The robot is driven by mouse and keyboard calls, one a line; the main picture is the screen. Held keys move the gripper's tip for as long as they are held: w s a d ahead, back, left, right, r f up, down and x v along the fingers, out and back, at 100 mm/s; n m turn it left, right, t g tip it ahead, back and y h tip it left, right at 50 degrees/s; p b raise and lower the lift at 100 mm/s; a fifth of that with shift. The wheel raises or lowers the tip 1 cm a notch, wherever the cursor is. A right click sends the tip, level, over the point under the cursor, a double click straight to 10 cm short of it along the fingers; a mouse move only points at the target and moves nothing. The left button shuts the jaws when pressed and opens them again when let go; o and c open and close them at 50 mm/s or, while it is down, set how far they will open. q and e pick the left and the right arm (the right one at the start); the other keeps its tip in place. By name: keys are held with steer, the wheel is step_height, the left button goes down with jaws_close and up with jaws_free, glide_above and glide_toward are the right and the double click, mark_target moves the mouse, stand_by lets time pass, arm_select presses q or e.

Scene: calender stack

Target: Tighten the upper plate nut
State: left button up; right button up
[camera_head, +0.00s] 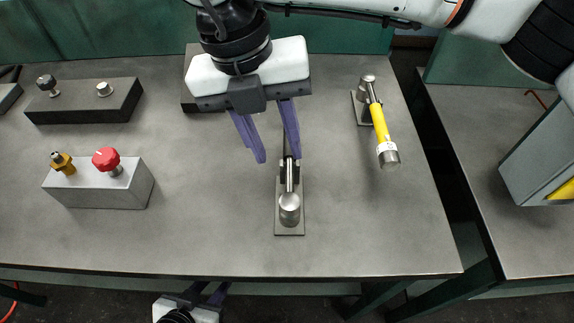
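Two small plates with metal posts stand on the table; I cannot tell a separate nut on either. The farther plate (359,112) is at the right, with a round metal head (367,79) and a yellow-sleeved bar (379,123) ending in a steel cylinder. The nearer plate (289,230) is at the middle, with a bar and a round steel cylinder (289,203). My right gripper (278,158) is open and empty, pointing down, its right finger overlapping the far end of the nearer bar. Contact there cannot be told. My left gripper (208,290) is low at the table's front edge, its fingertips unclear.
A dark block (85,115) with two metal knobs lies at the left. A grey block (100,195) with a red knob (106,160) and a brass knob (63,163) is nearer. Another dark block (190,100) is partly hidden behind my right gripper. A side table (500,235) stands at the right.

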mark_target(289, 181)
steer(key=f, duration=0.2)
steer(key=d+f, duration=0.1)
steer(key=f, duration=0.1)
steer(key=shift+s+f, duration=0.2)
steer(key=f+p, duration=0.1)
steer(key=f, duration=0.1)
steer(key=d+f, duration=0.1)
steer(key=f, duration=0.1)
steer(key=shift+s+f+p, duration=0.2)
steer(key=shift+f+p, duration=0.15)
steer(key=shift+p, duration=0.05)
steer(key=shift+d+f, duration=0.1)
steer(key=shift+f, duration=0.15)
arm_select(q)
steer(key=shift+s+r, duration=0.15)
steer(key=shift+r, duration=0.7)
arm_select(e)
jaws_close()
